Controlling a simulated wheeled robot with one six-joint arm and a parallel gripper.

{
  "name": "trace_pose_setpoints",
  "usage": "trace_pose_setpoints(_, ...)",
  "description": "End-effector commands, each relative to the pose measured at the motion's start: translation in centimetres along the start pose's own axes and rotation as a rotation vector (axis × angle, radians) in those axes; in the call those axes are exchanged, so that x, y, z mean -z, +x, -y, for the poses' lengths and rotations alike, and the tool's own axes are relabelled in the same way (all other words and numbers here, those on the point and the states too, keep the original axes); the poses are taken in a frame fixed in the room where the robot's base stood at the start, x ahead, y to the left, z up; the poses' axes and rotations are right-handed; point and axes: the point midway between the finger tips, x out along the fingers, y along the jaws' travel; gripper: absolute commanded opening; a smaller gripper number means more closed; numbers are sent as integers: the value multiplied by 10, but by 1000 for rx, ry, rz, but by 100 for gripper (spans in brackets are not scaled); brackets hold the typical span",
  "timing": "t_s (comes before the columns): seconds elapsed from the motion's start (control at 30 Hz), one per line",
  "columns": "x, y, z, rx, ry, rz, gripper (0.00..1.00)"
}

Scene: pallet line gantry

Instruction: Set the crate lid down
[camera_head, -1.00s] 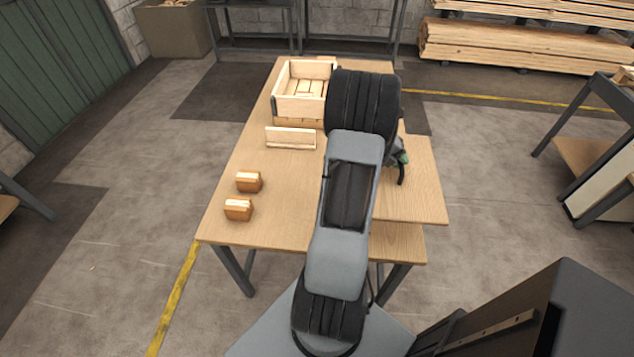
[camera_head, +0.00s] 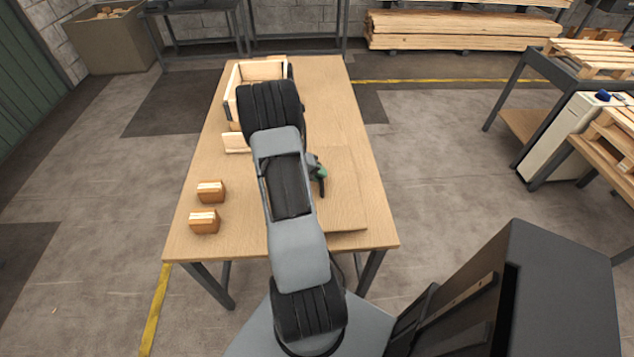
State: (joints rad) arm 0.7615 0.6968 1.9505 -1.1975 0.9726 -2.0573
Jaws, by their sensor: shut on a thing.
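The crate lid (camera_head: 345,205) is a flat, pale wooden panel over the right front part of the wooden table (camera_head: 355,115). A dark line shows along its front edge; I cannot tell whether it touches the tabletop. My gripper (camera_head: 319,174), dark with a green part, is at the lid and shut on it. My arm hides much of the gripper, its fingertips and the lid's left part.
An open wooden crate (camera_head: 230,104) stands at the table's back left, partly behind my arm. A short wooden piece (camera_head: 235,143) is before it. Two brown blocks with pale tops, the rear one (camera_head: 210,192) and the front one (camera_head: 204,222), are at the left edge. The back right tabletop is bare.

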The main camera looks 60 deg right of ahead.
Motion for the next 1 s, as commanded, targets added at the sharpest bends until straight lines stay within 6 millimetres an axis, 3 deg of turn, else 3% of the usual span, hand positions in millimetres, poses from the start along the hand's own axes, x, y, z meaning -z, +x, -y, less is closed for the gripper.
trace_pose_setpoints(0.23, 3, 14, -27, 1, -2, -1, 0)
trace_pose_setpoints(0.57, 3, 19, -33, 0, 1, 1, 0)
trace_pose_setpoints(0.6, 4, 19, -34, 0, 0, 0, 17)
trace_pose_setpoints(0.87, 4, 19, -34, 0, -1, 0, 42)
trace_pose_setpoints(1.0, 4, 19, -34, 0, -1, 0, 42)
